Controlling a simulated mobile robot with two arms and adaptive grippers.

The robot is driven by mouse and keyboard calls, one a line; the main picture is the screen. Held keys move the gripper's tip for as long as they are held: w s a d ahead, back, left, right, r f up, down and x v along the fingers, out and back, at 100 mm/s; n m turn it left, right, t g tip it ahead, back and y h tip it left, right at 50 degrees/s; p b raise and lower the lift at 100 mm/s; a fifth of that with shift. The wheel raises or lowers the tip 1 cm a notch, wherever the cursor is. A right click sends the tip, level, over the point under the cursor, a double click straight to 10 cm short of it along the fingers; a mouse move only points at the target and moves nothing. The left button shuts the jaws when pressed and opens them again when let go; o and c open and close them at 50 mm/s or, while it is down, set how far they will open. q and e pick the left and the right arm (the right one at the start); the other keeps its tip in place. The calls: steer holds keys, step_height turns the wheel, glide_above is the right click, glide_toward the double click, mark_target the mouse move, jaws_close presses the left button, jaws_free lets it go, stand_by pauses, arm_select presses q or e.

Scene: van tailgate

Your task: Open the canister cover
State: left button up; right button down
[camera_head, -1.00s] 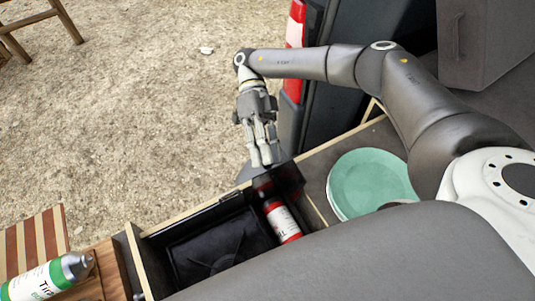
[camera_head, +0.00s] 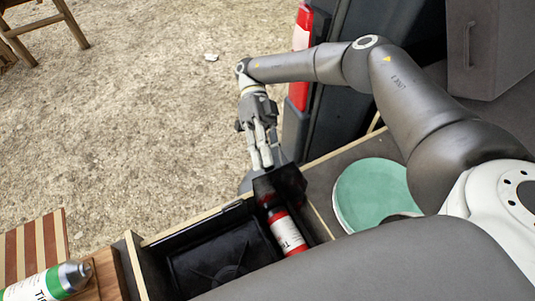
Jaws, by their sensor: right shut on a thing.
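A red canister (camera_head: 285,233) with a white label lies tilted in a dark compartment of the open drawer-like box. A black, box-shaped piece (camera_head: 291,184), which looks like the canister cover, stands at the canister's far end and shades it. My right gripper (camera_head: 261,163) reaches down from above at the far edge of this black piece. Its fingers are close together and shut at that edge; the exact contact is hard to see. My left gripper is not in view.
A black tray (camera_head: 220,250) fills the compartment left of the red canister. Green plates (camera_head: 372,193) lie to the right. A green and white canister (camera_head: 45,283) lies at the lower left by a striped wooden board (camera_head: 35,244). Gravel ground is open beyond.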

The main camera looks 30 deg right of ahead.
steer(key=c, duration=1.7)
jaws_free()
steer(key=shift+s+a+f, duration=0.1)
steer(key=shift+a+f, duration=0.05)
steer(key=shift+f, duration=0.1)
steer(key=o, duration=0.4)
steer(key=shift+a+r, duration=0.1)
steer(key=shift+a, duration=0.1)
step_height(320, 180, up, 10)
